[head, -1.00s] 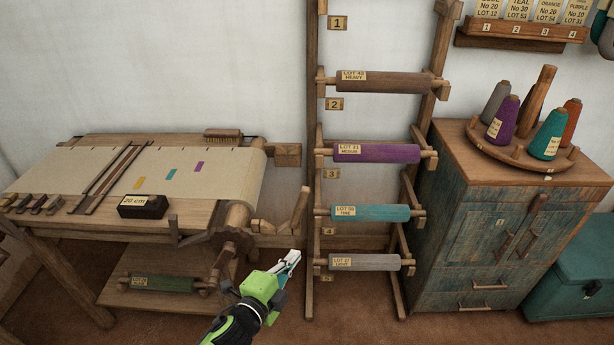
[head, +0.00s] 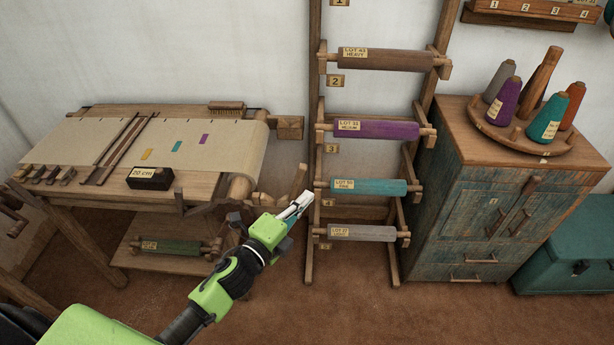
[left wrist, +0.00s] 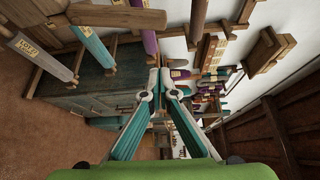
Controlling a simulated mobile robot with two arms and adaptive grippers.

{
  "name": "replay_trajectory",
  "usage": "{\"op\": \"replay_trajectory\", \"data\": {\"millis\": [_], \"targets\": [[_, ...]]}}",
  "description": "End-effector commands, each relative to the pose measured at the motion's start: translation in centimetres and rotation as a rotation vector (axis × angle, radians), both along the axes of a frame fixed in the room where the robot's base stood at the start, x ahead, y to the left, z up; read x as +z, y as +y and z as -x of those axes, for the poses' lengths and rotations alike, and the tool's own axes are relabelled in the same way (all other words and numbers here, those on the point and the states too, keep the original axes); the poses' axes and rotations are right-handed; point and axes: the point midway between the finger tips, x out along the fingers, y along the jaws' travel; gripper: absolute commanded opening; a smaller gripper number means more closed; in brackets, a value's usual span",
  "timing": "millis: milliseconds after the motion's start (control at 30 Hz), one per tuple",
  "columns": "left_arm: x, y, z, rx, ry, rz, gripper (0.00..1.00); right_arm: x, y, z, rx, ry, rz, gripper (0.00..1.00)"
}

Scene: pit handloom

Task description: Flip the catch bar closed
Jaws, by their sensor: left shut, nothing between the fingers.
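My left gripper (head: 303,202) is shut and empty, with its fingers pointing up and right in the head view. It also shows shut in the left wrist view (left wrist: 158,80). In the head view it overlaps a short upright wooden bar (head: 299,180) at the right end of the loom; I cannot tell whether they touch. I cannot tell for certain which bar is the catch bar. My right gripper is not in view.
The loom (head: 190,190) stands at the left with cloth on top. A wooden rack with a teal roll (head: 368,187), a purple roll (head: 375,129) and others stands close behind the gripper. A teal chest (head: 565,245) stands at the right. The floor (head: 400,315) in front is clear.

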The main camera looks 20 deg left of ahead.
Motion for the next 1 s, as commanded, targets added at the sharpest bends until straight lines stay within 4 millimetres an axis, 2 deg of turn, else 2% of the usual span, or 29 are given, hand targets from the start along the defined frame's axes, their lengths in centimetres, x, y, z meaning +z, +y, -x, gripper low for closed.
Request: {"op": "replay_trajectory", "data": {"millis": [200,400,500,633,1000], "targets": [[0.2,-1.1,-4.5,0.002,-0.002,0.001,0.00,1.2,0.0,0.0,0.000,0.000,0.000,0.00],[0.1,-2.1,-8.2,0.001,-0.001,0.003,0.00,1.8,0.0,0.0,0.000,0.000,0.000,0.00],[0.2,-0.3,-7.9,0.002,0.002,-0.001,0.00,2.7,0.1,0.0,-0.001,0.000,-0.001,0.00],[0.2,1.2,-7.8,0.002,0.001,-0.001,0.00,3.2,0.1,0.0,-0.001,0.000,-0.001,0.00],[0.0,2.0,-7.7,0.000,0.000,0.001,0.00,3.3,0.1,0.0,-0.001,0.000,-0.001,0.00]]}}
